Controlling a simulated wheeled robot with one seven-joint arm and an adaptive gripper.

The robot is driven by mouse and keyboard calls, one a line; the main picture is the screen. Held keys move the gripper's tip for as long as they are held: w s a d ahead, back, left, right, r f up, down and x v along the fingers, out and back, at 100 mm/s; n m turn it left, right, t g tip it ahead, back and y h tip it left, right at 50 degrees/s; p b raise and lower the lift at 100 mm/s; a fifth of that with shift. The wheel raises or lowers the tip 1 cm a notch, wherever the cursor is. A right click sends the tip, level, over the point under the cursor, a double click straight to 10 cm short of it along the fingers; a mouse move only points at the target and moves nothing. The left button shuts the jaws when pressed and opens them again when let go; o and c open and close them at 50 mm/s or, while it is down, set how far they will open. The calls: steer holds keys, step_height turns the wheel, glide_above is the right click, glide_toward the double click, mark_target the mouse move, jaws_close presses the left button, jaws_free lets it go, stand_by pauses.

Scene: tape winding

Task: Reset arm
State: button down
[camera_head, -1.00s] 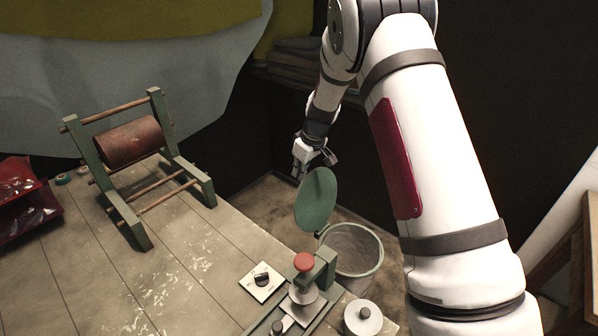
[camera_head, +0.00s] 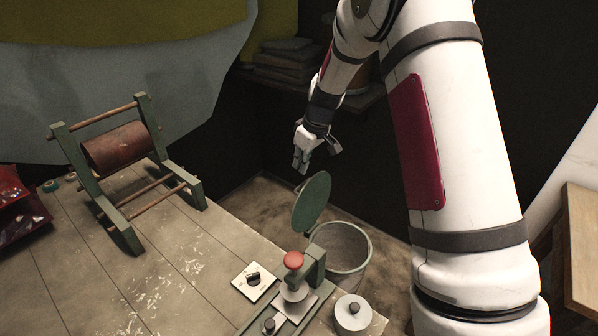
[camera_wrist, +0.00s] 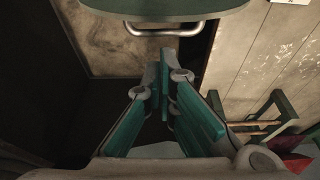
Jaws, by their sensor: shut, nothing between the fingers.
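My gripper (camera_head: 301,160) hangs in the air just above and behind the raised green lid (camera_head: 312,201) of a bin (camera_head: 347,262). Its fingers are shut and nothing is between them. In the wrist view the teal-padded fingers (camera_wrist: 164,88) come together at their tips, below the lid (camera_wrist: 165,9) and its metal handle (camera_wrist: 166,29) in the picture. My gripper looks apart from the lid in the head view. The bin stands open beside the table, with the lid tilted up at its back.
The wooden table (camera_head: 180,262) carries a green frame with a red-brown roller (camera_head: 118,147), a switch plate (camera_head: 254,281), a press with a red knob (camera_head: 293,260), and a round white weight (camera_head: 352,313). Shelves with stacked cloth (camera_head: 285,62) stand behind my arm.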

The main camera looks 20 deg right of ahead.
steer(key=s+a+r+m+t, duration=0.1)
steer(key=s+a+r+m, duration=0.2)
steer(key=s+r, duration=1.75)
steer(key=s+r+m+t+h, duration=0.1)
steer(key=s+r+m, duration=0.1)
steer(key=s, duration=1.5)
steer(key=shift+a+m+t+h, duration=0.3)
steer(key=shift+m+h, duration=0.1)
steer(key=shift+m, duration=0.4)
steer(key=shift+r, duration=0.1)
